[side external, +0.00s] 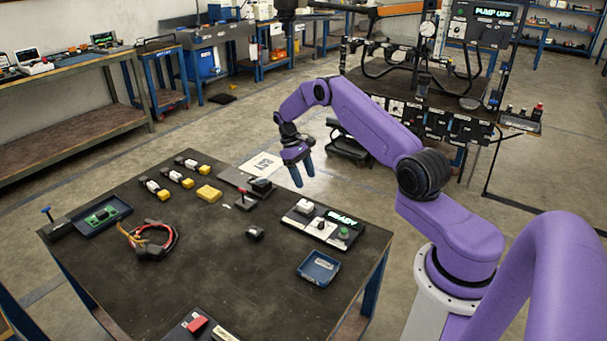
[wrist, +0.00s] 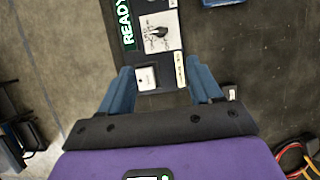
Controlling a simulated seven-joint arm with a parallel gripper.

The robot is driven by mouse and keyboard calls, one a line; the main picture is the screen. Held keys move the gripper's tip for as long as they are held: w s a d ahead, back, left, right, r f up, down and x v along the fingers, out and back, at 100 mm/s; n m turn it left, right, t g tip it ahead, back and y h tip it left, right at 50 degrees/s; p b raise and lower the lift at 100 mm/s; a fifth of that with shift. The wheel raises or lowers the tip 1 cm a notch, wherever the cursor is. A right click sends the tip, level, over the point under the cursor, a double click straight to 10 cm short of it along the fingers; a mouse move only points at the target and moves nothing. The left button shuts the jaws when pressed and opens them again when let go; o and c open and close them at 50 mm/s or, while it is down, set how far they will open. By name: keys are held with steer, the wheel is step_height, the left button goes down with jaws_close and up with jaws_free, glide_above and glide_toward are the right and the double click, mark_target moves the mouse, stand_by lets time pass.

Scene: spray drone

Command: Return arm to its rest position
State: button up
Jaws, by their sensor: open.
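My gripper (side external: 299,170) is at the end of my purple arm, raised above the far right part of the dark work table (side external: 240,292). Its blue fingers point down, are spread apart and hold nothing. In the wrist view the open gripper (wrist: 160,88) has a control panel (wrist: 160,28) with a green READY display showing beyond and between its fingers. The same panel (side external: 318,232) lies on the table in the side view, below the gripper and apart from it.
The table also holds a small blue tray (side external: 319,267), a yellow block (side external: 209,193), a red-topped lever fixture (side external: 242,200), a coloured cable bundle (side external: 150,240) and a blue tray with a green board (side external: 101,217). A rack with a PUMP OFF display (side external: 494,13) stands behind my arm.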

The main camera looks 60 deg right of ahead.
steer(key=shift+w+a+r, duration=0.1)
steer(key=shift+r, duration=0.15)
steer(key=w+a+r+n+t+h, duration=0.1)
steer(key=a+r, duration=0.3)
steer(key=a, duration=0.3)
steer(key=a+r+n, duration=0.2)
steer(key=a+r, duration=0.2)
steer(key=a, duration=0.2)
steer(key=s+a+r+n+t, duration=0.1)
steer(key=s+a+r, duration=0.25)
steer(key=a, duration=0.25)
steer(key=s+a+r+n+t, duration=0.1)
steer(key=s+a+r+n, duration=0.1)
steer(key=s+a+r, duration=0.3)
steer(key=s+a+r+n+t, duration=0.1)
steer(key=s+a+r+n, duration=0.15)
steer(key=s, duration=0.45)
steer(key=s+a+r+n, duration=0.1)
steer(key=s+a, duration=0.2)
steer(key=s, duration=0.3)
steer(key=s+a+r+n+t, duration=0.1)
steer(key=s+a, duration=0.2)
steer(key=s, duration=0.4)
steer(key=s+d+n+y, duration=0.1)
steer(key=s+d+n, duration=0.1)
steer(key=s, duration=0.5)
steer(key=shift+s+f, duration=0.25)
steer(key=shift+s, duration=0.15)
steer(key=shift+d, duration=0.1)
